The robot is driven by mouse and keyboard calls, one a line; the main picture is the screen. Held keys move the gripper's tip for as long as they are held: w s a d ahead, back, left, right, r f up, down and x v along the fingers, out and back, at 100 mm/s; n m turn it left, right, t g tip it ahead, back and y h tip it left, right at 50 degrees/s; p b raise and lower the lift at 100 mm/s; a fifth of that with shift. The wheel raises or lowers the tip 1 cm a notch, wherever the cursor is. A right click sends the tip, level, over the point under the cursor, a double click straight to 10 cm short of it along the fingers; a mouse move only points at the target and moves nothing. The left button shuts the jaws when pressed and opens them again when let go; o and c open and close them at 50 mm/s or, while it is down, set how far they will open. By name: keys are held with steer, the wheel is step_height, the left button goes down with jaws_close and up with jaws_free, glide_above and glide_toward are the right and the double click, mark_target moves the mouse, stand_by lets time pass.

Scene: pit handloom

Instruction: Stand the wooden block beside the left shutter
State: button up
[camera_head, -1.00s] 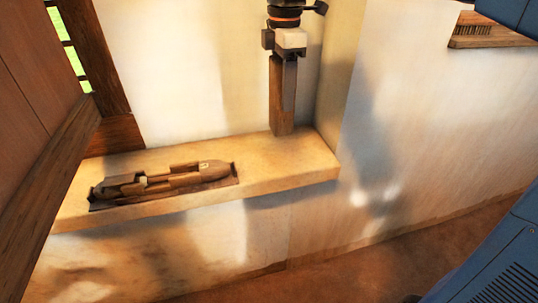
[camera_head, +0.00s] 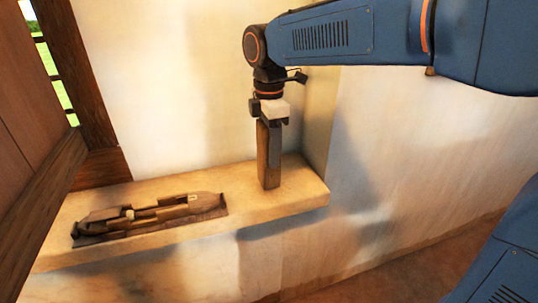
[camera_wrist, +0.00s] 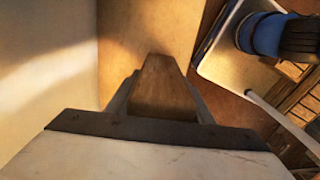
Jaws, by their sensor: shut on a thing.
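The wooden block (camera_head: 268,155) is a tall dark brown upright piece at the right part of a plastered ledge (camera_head: 245,210). Its lower end meets the ledge top, or is very close to it. My gripper (camera_head: 270,122) is above it, pointing down and shut on its upper part. In the wrist view the block (camera_wrist: 162,88) is between the two fingers of my gripper (camera_wrist: 163,100). The brown wooden shutter (camera_head: 22,120) stands at the left edge of the head view, well apart from the block; whether it is the left one I cannot tell.
A dark tray (camera_head: 84,240) with wooden shuttle-like pieces (camera_head: 165,208) lies on the ledge between shutter and block. A wall corner rises just right of the block. The ledge is bare between tray and block.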

steer(key=shift+f, duration=0.85)
steer(key=shift+f, duration=0.1)
steer(key=o, duration=1.3)
steer(key=shift+f, duration=0.1)
step_height(320, 180, up, 17)
steer(key=shift+s+d+r, duration=0.1)
steer(key=shift+d+r, duration=0.05)
steer(key=shift+r, duration=0.05)
